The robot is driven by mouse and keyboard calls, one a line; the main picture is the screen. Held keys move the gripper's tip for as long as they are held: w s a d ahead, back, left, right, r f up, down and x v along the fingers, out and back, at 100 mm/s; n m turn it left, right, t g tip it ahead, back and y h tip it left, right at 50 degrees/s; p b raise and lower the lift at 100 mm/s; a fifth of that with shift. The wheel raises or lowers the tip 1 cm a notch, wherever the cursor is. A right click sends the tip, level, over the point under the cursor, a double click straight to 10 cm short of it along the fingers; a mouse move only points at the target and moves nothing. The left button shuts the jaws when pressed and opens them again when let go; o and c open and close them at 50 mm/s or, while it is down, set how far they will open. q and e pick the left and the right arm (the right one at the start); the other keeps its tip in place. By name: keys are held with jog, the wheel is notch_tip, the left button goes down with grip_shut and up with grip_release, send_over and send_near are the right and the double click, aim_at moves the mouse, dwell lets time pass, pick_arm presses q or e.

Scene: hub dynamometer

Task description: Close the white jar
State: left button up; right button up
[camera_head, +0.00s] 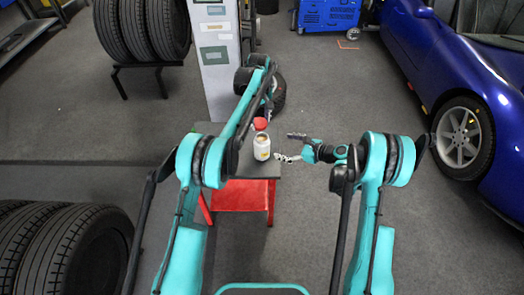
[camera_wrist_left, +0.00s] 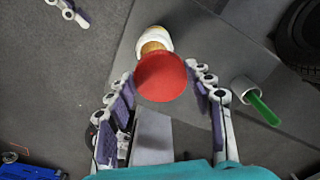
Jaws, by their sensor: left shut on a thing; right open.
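The white jar (camera_head: 262,149) stands upright on the small table, with a yellow label on its front. Its open top with brownish contents shows in the left wrist view (camera_wrist_left: 153,42). My left gripper (camera_wrist_left: 160,74) is shut on the round red lid (camera_wrist_left: 161,78), one finger on each side. In the head view the lid (camera_head: 260,124) is just above the jar's mouth; a small gap seems to show between them. My left gripper's fingers are mostly hidden there behind the lid and arm. My right gripper (camera_head: 292,147) is open and empty, to the right of the jar.
The small table (camera_head: 245,165) has a dark grey top and red frame. A white cylinder with a green rod (camera_wrist_left: 259,103) is on the right in the wrist view. Stacked tyres (camera_head: 70,250) stand at left, a blue car (camera_head: 450,70) at right.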

pick_arm(q)
jog(key=shift+w+d+f+n, duration=0.25)
jog(key=shift+w+d+n, duration=0.05)
jog(key=shift+d, duration=0.25)
pick_arm(e)
notch_tip(320, 180, down, 2)
jog(key=shift+f+m, duration=0.25)
jog(key=shift+m, duration=0.35)
jog(key=x, duration=1.2)
jog(key=shift+w+a+r, duration=0.1)
jog(key=shift+r, duration=0.2)
jog(key=c, duration=1.8)
pick_arm(q)
send_over(262, 140)
jog(key=shift+f, duration=2.45)
